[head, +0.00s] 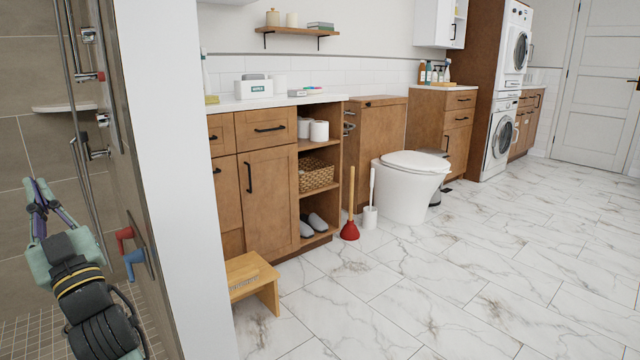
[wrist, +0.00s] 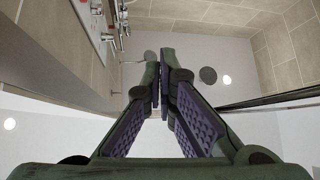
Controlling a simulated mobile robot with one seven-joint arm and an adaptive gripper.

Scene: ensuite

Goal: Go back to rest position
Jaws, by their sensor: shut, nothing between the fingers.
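My gripper (head: 37,190) is at the left edge of the head view, raised and pointing up in front of the tiled shower. It also shows in the wrist view (wrist: 159,85), where its two purple-padded fingers come close together at the tips. It is shut with nothing between the fingers. The wrist view looks up past the fingers at the pale ceiling and tiled walls.
Shower fittings (head: 98,154), a corner shelf (head: 65,108), red (head: 124,238) and blue (head: 133,262) handles and a white wall end (head: 165,130) are close by. A wooden stool (head: 250,277), plunger (head: 350,228) and toilet (head: 408,190) stand right. The marble floor (head: 480,270) is clear.

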